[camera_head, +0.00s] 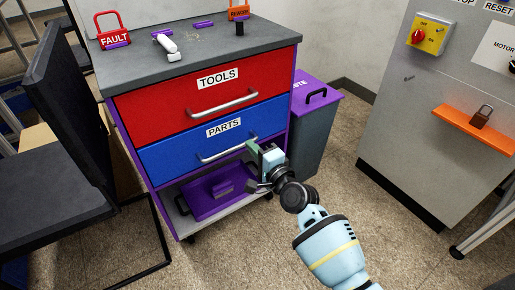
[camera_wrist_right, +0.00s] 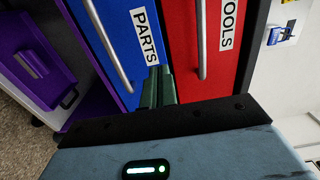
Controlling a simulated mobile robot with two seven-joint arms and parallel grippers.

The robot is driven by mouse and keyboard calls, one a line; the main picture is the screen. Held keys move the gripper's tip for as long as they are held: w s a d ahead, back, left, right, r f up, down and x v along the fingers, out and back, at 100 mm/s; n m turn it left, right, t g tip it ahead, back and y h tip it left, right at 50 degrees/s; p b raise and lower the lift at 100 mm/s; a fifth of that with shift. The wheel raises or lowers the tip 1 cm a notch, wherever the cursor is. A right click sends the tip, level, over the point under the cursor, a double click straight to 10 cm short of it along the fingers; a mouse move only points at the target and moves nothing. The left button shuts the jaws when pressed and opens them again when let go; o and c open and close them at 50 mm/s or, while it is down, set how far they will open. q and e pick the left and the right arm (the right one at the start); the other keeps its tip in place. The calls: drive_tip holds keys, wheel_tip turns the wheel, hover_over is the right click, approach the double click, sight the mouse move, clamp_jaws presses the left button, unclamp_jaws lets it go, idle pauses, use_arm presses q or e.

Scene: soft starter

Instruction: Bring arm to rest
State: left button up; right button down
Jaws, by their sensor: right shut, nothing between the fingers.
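My right arm reaches in from the bottom right of the head view. Its gripper (camera_head: 255,163) is shut and empty, in front of the cabinet near the right end of the blue PARTS drawer's handle (camera_head: 228,149). I cannot tell from the head view whether it touches the handle. In the right wrist view the green fingers (camera_wrist_right: 157,88) are together, pointing at the drawer fronts between the blue PARTS drawer (camera_wrist_right: 115,32) and the red TOOLS drawer (camera_wrist_right: 205,40). Both drawers look closed. My left gripper is in neither view.
A purple case (camera_head: 205,193) lies on the cabinet's bottom shelf. A purple-lidded bin (camera_head: 313,125) stands right of the cabinet. A black chair (camera_head: 60,130) is at left. A grey electrical cabinet (camera_head: 400,130) with an orange shelf (camera_head: 455,120) stands at right. Floor between is clear.

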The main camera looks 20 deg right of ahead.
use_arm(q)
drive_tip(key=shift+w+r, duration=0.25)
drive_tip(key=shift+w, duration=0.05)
use_arm(e)
drive_tip(key=shift+v, duration=0.8)
